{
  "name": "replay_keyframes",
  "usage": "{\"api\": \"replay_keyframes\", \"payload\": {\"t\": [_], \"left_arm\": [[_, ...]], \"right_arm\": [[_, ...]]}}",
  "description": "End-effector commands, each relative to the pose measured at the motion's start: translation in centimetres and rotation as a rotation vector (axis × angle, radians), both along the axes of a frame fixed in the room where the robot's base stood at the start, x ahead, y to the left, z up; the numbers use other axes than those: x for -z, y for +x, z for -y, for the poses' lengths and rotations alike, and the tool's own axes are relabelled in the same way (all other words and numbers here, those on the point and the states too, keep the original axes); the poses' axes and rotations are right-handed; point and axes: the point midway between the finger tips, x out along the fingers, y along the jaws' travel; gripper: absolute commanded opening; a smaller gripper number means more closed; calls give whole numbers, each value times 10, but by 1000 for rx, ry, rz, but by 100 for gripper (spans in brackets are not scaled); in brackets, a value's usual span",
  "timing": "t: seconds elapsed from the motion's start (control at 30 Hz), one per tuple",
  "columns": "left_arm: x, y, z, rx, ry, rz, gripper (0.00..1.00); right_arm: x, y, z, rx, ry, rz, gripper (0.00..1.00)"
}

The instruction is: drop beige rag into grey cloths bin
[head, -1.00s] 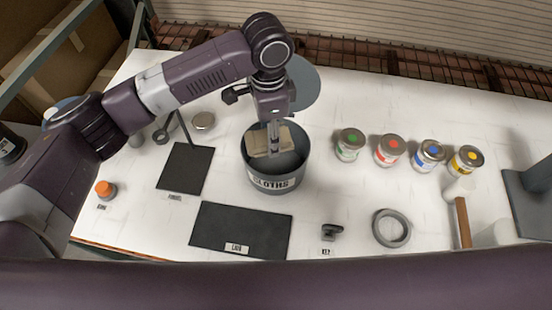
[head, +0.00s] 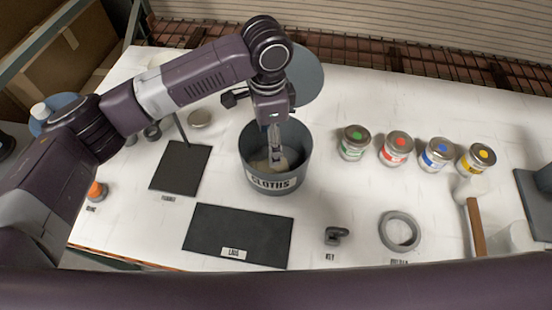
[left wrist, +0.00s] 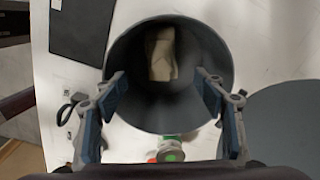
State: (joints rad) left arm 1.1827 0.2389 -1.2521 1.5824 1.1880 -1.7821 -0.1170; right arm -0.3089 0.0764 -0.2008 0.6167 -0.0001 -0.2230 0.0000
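The grey cloths bin (head: 272,182), a round tub labelled CLOTHS, stands upright on the white table. The beige rag (head: 260,165) lies low inside it, partly hidden by my gripper. In the left wrist view the rag (left wrist: 162,54) shows within the dark interior of the bin (left wrist: 210,60), apart from the fingers. My left gripper (head: 275,157) points down over the bin's mouth. In the left wrist view the left gripper (left wrist: 161,80) has its fingers spread wide with nothing between them. My right gripper is not in view.
Several paint cans, including a green-dotted one (head: 353,143), stand right of the bin. Dark mats (head: 238,234) lie in front and left. A grey ring (head: 400,231), a small black key piece (head: 336,236) and a wooden-handled tool (head: 476,228) lie at the right front.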

Motion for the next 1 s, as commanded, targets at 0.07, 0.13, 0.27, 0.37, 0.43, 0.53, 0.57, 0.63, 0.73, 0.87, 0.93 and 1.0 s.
{"api": "replay_keyframes", "payload": {"t": [0.07, 0.13, 0.27, 0.37, 0.43, 0.53, 0.57, 0.63, 0.73, 0.87, 0.93, 1.0], "left_arm": [[0, 0, 0, 0, 0, 0, 64], [0, 0, 0, 0, 0, 0, 64], [-2, 0, 0, 0, 0, 1, 64], [-12, 1, 0, 0, -1, 2, 64], [-24, 1, 1, 1, -2, 4, 64], [-45, 1, 1, 1, -2, 5, 64], [-52, 1, 1, 2, -2, 5, 64], [-67, 1, 1, 1, -2, 5, 64], [-87, 0, 1, 1, -2, 4, 64], [-107, 0, 1, 0, -1, 1, 64], [-113, 0, 1, 0, -1, 2, 64], [-117, 0, 0, 0, 0, 1, 64]], "right_arm": [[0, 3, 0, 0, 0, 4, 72], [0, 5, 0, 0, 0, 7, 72], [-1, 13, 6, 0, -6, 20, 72], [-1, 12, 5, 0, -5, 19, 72], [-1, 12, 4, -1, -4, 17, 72], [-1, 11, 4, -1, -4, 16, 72], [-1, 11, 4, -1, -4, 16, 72], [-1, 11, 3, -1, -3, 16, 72], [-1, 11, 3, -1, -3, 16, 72], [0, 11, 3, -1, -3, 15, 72], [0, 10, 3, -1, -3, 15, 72], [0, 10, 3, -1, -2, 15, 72]]}}
